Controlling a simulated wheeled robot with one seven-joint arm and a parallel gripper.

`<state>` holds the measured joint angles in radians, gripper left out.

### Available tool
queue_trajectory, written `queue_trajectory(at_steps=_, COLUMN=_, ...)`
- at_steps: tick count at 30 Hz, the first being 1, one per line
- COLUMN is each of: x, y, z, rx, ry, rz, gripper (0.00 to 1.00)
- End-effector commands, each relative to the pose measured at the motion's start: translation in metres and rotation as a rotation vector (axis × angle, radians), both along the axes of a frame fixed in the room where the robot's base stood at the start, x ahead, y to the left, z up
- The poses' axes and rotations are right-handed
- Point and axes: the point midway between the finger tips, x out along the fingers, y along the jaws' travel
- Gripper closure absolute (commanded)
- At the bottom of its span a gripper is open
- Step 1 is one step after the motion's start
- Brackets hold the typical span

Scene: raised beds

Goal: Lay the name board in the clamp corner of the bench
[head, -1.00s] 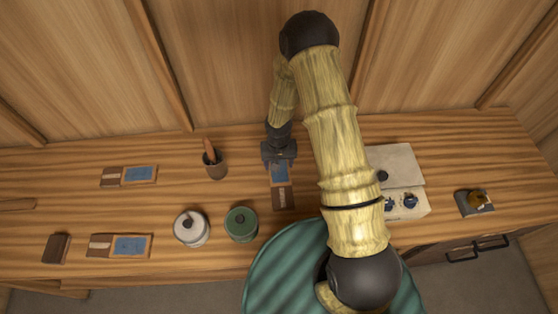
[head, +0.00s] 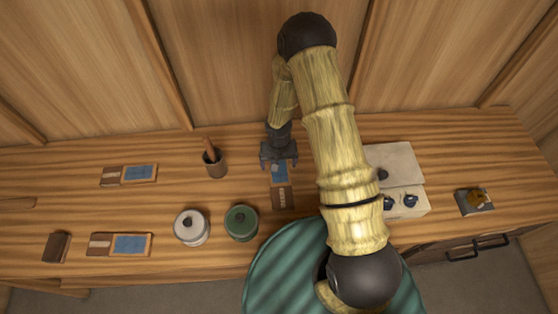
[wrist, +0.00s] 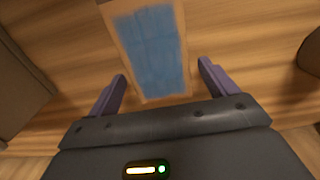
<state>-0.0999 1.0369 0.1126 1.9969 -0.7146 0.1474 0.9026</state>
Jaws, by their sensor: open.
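A dark brown board with pale marks (head: 282,198) lies on the bench (head: 330,235) near its middle. It meets the near end of a wood-framed blue panel (head: 279,174); I cannot tell whether they are one piece. My gripper (head: 279,167) is open over the far end of this blue panel, partly hiding it. In the wrist view the blue panel (wrist: 147,52) shows just beyond and between the spread purple fingers (wrist: 161,82), with nothing held. I cannot tell which spot is the clamp corner.
Similar blue-panelled frames lie at the left, back (head: 140,173) and front (head: 131,245). A brown block (head: 58,247), a white pot (head: 191,228), a green pot (head: 241,223), a cup (head: 215,163), a pale box (head: 397,165) and a grey plate with a gold piece (head: 475,201) stand around.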

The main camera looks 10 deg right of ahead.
Motion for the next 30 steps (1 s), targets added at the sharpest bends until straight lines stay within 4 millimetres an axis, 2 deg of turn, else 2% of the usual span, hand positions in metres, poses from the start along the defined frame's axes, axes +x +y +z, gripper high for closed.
queue_trajectory(at_steps=8, x=0.001, y=0.000, z=0.031, rx=0.001, ry=-0.004, rz=-0.002, gripper=0.15)
queue_trajectory(at_steps=21, x=0.002, y=0.000, z=0.105, rx=0.001, ry=-0.005, rz=-0.002, gripper=0.15)
queue_trajectory(at_steps=25, x=0.001, y=0.000, z=0.118, rx=0.001, ry=-0.002, rz=-0.001, gripper=0.15)
queue_trajectory(at_steps=30, x=0.000, y=0.000, z=0.122, rx=0.000, ry=0.001, rz=0.000, gripper=0.15)
